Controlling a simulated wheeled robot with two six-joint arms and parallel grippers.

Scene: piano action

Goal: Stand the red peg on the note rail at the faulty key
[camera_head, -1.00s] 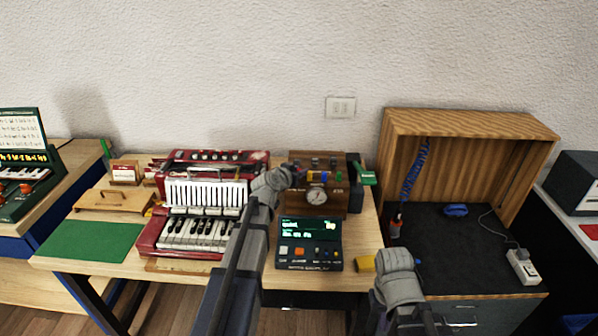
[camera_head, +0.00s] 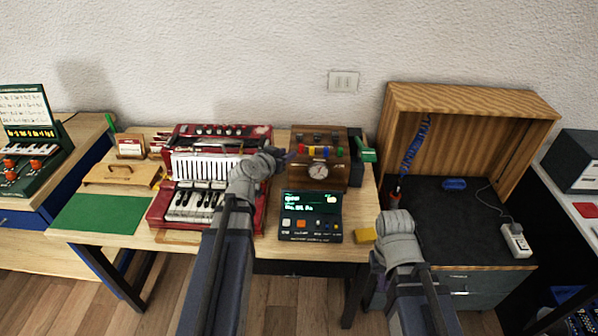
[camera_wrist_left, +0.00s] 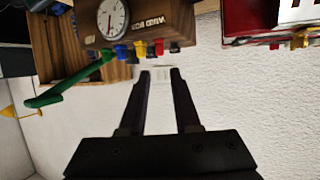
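The red peg (camera_head: 303,149) stands in a row of coloured pegs along the wooden gauge box (camera_head: 320,172). My left gripper (camera_head: 283,156) is beside the box's left end. Its two dark fingers (camera_wrist_left: 160,72) are apart with nothing between them, a little short of the pegs. The red keyboard instrument (camera_head: 160,207) stands left of the box, partly behind my left arm. The note rail and faulty key are too small to single out. My right gripper is hidden behind its wrist.
A small console with a lit screen (camera_head: 310,205) stands in front of the box. A green-handled part (camera_head: 366,155) sticks out at the box's right. A yellow block (camera_head: 365,235) lies near the front edge. A green mat (camera_head: 100,213) lies at the left.

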